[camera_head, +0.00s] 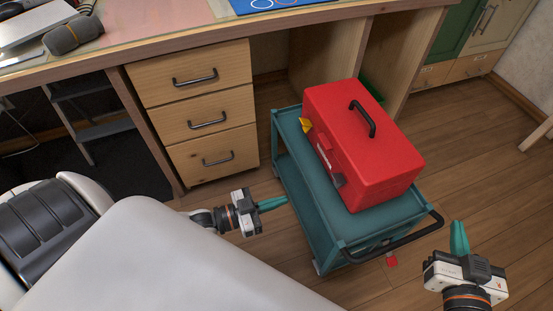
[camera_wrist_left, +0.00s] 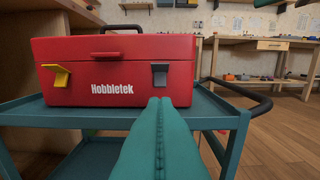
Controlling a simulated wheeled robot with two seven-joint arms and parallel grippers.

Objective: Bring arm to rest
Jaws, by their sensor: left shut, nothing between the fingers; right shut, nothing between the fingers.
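My left gripper (camera_head: 273,203) is shut and empty, with its green fingers pressed together, just left of the teal cart. In the left wrist view its fingers (camera_wrist_left: 158,105) point toward the front of a red toolbox (camera_wrist_left: 120,50). My right gripper (camera_head: 459,238) is shut and empty at the lower right, beyond the cart's handle. Neither gripper appears to touch anything. The red toolbox (camera_head: 360,145) sits closed on top of the cart. Its front has a yellow latch (camera_wrist_left: 56,75) and a grey latch (camera_wrist_left: 160,75).
The teal cart (camera_head: 295,200) with a black handle (camera_head: 395,243) stands on the wooden floor. A desk with wooden drawers (camera_head: 207,122) is behind and left. A small red object (camera_head: 391,260) lies on the floor near the handle.

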